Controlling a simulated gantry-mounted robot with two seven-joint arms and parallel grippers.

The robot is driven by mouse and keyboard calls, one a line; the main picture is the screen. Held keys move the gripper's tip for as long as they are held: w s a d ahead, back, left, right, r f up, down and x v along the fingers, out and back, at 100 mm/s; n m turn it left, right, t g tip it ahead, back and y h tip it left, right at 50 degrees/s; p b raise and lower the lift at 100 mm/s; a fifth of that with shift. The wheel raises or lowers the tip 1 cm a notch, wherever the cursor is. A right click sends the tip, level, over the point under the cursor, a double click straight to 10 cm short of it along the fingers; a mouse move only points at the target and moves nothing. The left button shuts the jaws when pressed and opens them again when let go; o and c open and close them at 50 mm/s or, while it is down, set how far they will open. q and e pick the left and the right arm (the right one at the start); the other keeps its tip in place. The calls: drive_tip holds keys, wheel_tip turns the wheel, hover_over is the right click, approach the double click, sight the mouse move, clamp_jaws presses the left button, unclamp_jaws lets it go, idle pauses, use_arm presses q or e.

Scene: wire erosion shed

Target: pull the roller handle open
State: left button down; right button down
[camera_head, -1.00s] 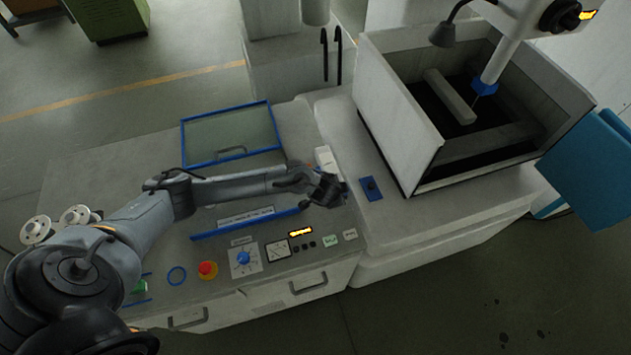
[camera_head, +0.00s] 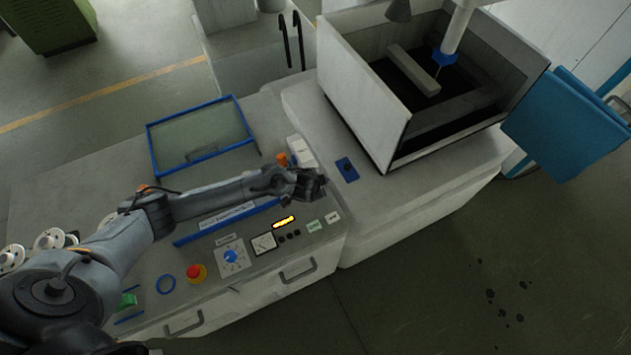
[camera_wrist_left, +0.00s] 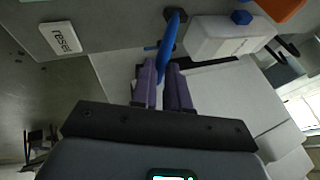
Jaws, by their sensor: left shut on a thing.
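The blue roller handle (camera_wrist_left: 166,45) shows in the left wrist view as a narrow bar reaching down from a small dark mount. My left gripper (camera_wrist_left: 165,82) has its two purple fingers on either side of the bar's lower end and is shut on it. In the head view my left gripper (camera_head: 312,186) is over the right end of the control bench and hides the handle. A white labelled block (camera_wrist_left: 232,38) is close to the right of the handle; it also shows behind the gripper in the head view (camera_head: 301,150). My right gripper is not in view.
An orange part (camera_head: 281,159) and a blue switch plate (camera_head: 347,169) flank the gripper. A red emergency knob (camera_head: 196,272) and a dial (camera_head: 231,257) lie nearer. The open-topped tank (camera_head: 362,82) stands right.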

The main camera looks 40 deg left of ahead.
use_arm(q)
drive_tip(key=c, duration=1.4)
unclamp_jaws()
drive_tip(key=shift+s+d+f, duration=0.35)
drive_tip(key=shift+d+f, duration=0.1)
drive_tip(key=shift+f, duration=0.15)
drive_tip(key=shift+o, duration=1.4)
drive_tip(key=shift+d, duration=0.2)
drive_tip(key=shift+r, duration=0.1)
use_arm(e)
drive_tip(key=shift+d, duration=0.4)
use_arm(q)
drive_tip(key=shift+a+r, duration=0.15)
drive_tip(key=shift+r, duration=0.05)
drive_tip(key=p+v, duration=0.2)
drive_tip(key=v, duration=0.8)
drive_tip(key=shift+r+p, duration=0.35)
drive_tip(key=shift+p, duration=0.05)
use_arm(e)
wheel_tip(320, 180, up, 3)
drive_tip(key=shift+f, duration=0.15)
